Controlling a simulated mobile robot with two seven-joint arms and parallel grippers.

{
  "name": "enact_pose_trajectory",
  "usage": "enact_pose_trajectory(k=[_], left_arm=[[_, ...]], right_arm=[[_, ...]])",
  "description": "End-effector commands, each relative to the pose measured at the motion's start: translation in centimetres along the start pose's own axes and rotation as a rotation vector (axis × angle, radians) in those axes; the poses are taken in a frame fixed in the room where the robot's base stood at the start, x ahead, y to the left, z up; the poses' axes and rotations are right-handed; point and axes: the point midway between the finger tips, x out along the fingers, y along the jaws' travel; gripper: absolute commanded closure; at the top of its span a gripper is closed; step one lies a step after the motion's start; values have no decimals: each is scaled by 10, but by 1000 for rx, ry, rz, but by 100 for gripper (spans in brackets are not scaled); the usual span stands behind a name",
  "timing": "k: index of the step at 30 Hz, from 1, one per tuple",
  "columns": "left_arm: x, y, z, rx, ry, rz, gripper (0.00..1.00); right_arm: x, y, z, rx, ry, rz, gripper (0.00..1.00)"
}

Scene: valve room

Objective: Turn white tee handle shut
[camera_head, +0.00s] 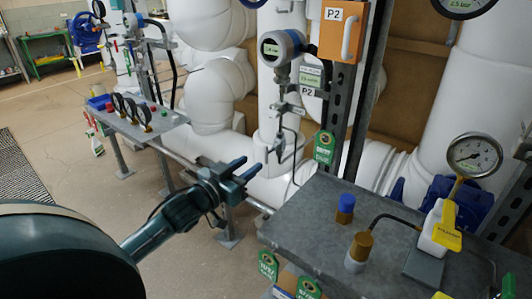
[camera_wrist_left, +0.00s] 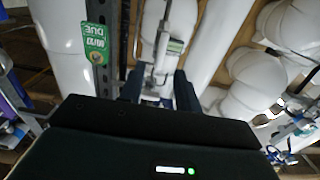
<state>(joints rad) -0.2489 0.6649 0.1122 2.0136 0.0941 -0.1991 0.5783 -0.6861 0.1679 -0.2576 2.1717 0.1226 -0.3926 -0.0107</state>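What looks like the white tee handle (camera_head: 279,148) is on the thin pipe line below the digital gauge, in front of the white vertical pipe. It is small, and its exact angle is hard to read. My left gripper (camera_head: 250,168) is to the left of it and apart from it, fingers pointing toward the pipe. In the left wrist view the two dark fingers (camera_wrist_left: 160,90) are spread with a gap between them. A pale handle-like fitting (camera_wrist_left: 158,72) shows beyond that gap. My right gripper is not in view.
A grey metal bench (camera_head: 310,215) with a blue-capped fitting (camera_head: 345,208) and a yellow-handled valve (camera_head: 440,230) stands at the right. A green tag (camera_head: 324,147) hangs right of the handle. A small gauge table (camera_head: 150,125) is at the left. Open floor lies between.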

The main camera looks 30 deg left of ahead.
Motion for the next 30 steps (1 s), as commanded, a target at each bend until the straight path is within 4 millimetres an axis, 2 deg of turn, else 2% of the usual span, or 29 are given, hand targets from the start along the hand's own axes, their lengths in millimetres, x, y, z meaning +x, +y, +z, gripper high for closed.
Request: enact_pose_trajectory(k=[6,12,18,26,30], left_arm=[[40,0,-1,0,2,0,67],[65,0,0,-1,1,-1,67],[75,0,0,0,-1,0,67],[76,0,0,0,-1,0,67],[76,0,1,-1,-1,0,78]], right_arm=[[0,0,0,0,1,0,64],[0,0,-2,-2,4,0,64],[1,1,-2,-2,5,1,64],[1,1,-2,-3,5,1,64],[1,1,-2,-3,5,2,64]])
